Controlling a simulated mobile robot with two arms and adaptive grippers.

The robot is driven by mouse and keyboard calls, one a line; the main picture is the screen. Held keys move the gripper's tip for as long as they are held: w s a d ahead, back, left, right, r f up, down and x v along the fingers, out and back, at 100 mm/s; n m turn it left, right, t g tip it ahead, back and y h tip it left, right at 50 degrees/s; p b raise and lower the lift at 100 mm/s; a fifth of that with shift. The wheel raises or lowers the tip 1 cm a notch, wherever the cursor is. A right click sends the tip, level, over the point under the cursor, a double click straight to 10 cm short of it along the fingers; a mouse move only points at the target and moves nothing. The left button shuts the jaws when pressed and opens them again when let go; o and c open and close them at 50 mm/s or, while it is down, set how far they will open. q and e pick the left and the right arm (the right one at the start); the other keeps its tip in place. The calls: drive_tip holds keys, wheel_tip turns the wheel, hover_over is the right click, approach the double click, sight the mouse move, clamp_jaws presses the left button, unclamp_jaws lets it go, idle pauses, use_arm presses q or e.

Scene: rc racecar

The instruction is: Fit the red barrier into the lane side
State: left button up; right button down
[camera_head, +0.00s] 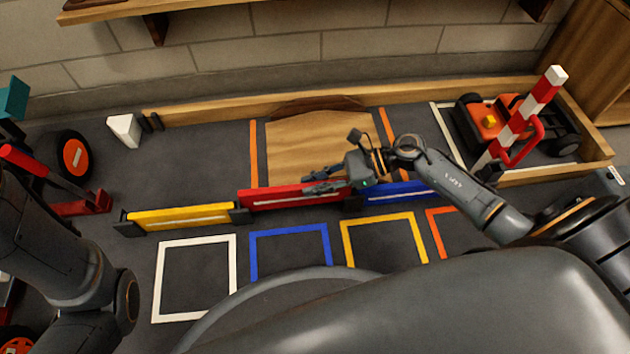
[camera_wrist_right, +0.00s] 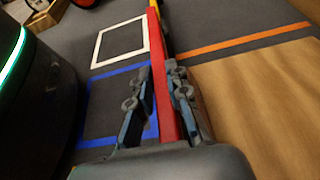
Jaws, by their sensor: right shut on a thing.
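The red barrier (camera_head: 290,195) stands in the head view between the yellow barrier (camera_head: 180,217) on its left and the blue barrier (camera_head: 400,191) on its right. The three form a nearly continuous row along the lane side. My right gripper (camera_head: 325,181) is at the red barrier's right part. In the right wrist view the red barrier (camera_wrist_right: 162,75) runs between the two fingers, and the gripper (camera_wrist_right: 160,105) is shut on it. The red barrier's far end meets the yellow one there. Whether its ends are seated is too small to tell. My left gripper is not in view.
A wooden ramp (camera_head: 320,140) lies behind the row, between orange floor lines. An orange car (camera_head: 500,120) and a red-white striped pole (camera_head: 520,120) are at the right. White (camera_head: 195,275), blue and yellow floor squares lie in front. A black wheel (camera_head: 75,156) is at the left.

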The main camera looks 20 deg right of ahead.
drive_tip(key=shift+f+b, duration=0.85)
drive_tip(key=shift+f, duration=0.15)
drive_tip(key=shift+f+b, duration=0.45)
drive_tip(key=shift+f, duration=0.85)
drive_tip(key=shift+r, duration=0.1)
drive_tip(key=shift+r+p, duration=3.05)
drive_tip(key=shift+r, duration=0.75)
drive_tip(key=shift+b, duration=0.35)
drive_tip(key=shift+f+b, duration=2.1)
drive_tip(key=shift+f, duration=0.3)
